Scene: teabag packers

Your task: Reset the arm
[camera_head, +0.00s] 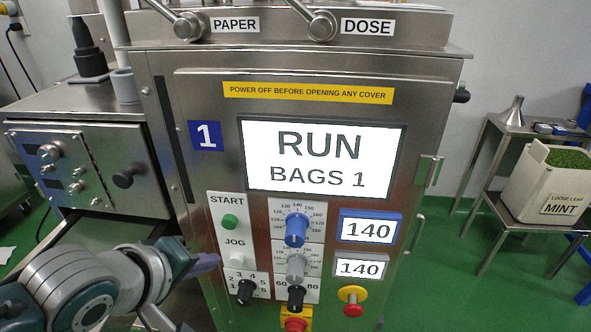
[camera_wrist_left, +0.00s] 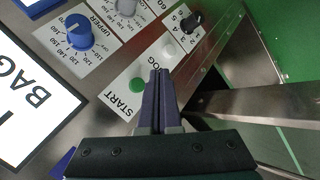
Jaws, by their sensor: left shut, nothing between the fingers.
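My left gripper (camera_head: 212,262) comes in from the left in front of the packing machine's panel. Its purple fingers are shut together and empty, and they also show in the left wrist view (camera_wrist_left: 158,78). The fingertips are close to the green START button (camera_head: 230,222), below it in the head view, beside the white JOG button (camera_head: 237,259). In the left wrist view the green button (camera_wrist_left: 137,85) is just left of the fingertips; I cannot tell a small gap from contact. The display (camera_head: 322,160) reads RUN, BAGS 1. My right gripper is out of view.
The panel also carries a blue knob (camera_head: 297,228), a grey knob (camera_head: 296,268), black knobs and a red emergency button (camera_head: 352,309). A steel unit (camera_head: 85,165) stands at left. A MINT crate (camera_head: 545,185) sits on a stand at right. Green floor lies between.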

